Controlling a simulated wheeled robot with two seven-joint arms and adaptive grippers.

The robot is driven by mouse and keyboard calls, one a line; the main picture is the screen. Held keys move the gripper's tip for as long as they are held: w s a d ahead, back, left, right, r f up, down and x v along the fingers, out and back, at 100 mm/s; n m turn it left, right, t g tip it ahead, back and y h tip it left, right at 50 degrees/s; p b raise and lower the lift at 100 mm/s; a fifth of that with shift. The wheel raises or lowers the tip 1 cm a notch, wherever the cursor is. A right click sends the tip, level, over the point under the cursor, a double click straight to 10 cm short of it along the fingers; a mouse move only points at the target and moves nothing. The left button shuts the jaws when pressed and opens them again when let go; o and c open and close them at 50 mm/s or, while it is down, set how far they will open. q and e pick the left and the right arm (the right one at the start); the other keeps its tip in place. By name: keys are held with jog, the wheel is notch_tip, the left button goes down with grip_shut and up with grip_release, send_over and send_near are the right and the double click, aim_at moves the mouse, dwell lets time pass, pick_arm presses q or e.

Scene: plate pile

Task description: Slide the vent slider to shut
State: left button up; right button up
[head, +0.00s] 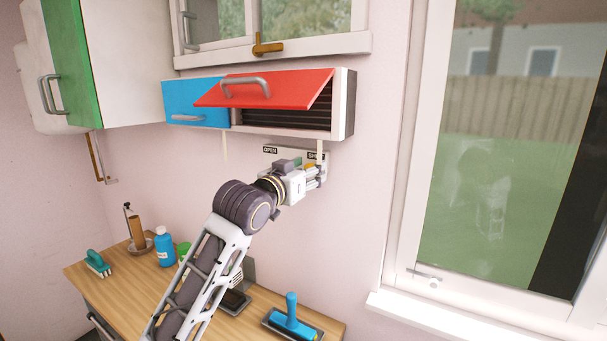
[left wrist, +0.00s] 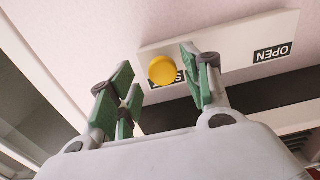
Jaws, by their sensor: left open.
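The vent slider's plate (head: 288,150) is a pale strip on the wall below the wall cabinet, with an OPEN label at its left end and a partly hidden SHUT label at its right. In the left wrist view the plate (left wrist: 225,45) carries a round yellow knob (left wrist: 162,70), which covers part of the SHUT label, far from OPEN. My left gripper (head: 316,172) is at the plate's right end. Its green-padded fingers (left wrist: 157,57) are open, with the knob showing between them; contact cannot be told. My right gripper is out of view.
Above the plate hangs a cabinet with a raised red flap (head: 275,92) and a blue door (head: 195,98). A window (head: 480,180) is to the right. Below, a wooden counter (head: 140,290) holds a blue bottle (head: 165,248), a blue-handled tool (head: 292,318) and a green brush (head: 97,262).

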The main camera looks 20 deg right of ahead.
pick_arm(q)
jog(key=shift+s+a, duration=0.15)
jog(key=v, duration=1.1)
jog(key=shift+s+a, duration=0.15)
jog(key=shift+s, duration=0.1)
jog(key=shift+f, duration=0.1)
dwell(0.4)
